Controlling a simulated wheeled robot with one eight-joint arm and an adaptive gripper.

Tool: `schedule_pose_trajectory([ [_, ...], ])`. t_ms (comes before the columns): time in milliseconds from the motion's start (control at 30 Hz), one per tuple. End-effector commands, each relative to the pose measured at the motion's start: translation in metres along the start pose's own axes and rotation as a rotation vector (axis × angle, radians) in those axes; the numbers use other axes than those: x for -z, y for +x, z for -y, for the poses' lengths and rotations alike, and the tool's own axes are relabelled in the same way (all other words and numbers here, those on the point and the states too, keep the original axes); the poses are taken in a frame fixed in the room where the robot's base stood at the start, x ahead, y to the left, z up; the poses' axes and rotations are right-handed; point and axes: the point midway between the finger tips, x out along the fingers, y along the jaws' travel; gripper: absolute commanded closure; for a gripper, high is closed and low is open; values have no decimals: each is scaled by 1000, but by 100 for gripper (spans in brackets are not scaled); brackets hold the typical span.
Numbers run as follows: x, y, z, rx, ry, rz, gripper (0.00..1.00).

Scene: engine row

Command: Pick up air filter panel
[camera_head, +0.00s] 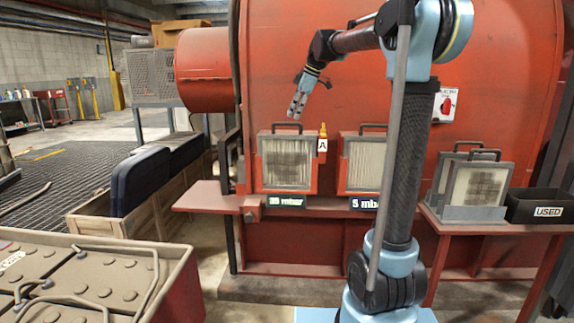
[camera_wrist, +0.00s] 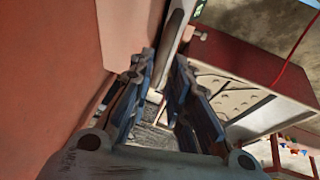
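A dirty air filter panel (camera_head: 286,163), grey-framed with a dark handle (camera_head: 286,127) on top, stands in a red holder on the engine's front. A cleaner-looking panel (camera_head: 365,165) stands in a second holder to its right, partly behind my arm. Two more panels stand in a grey rack on the right table: a dirty one in front (camera_head: 478,184) and one behind (camera_head: 456,165), mostly hidden.
A yellow-topped tag marked A (camera_head: 322,144) is beside the left panel. Small displays (camera_head: 286,201) are below the holders. A black bin marked USED (camera_head: 541,206) sits on the right table. A red battery crate (camera_head: 178,287) is at front left, and a wooden crate (camera_head: 145,209) is behind it.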

Motion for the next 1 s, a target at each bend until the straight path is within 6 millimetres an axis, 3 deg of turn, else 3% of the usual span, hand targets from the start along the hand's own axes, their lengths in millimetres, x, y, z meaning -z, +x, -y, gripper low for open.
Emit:
schedule_pose_trajectory([
  [333,1,26,0,1,-1,0,83],
  [633,4,63,2,1,-1,0,83],
  [967,3,69,2,1,0,0,83],
  [1000,3,69,2,1,0,0,92],
])
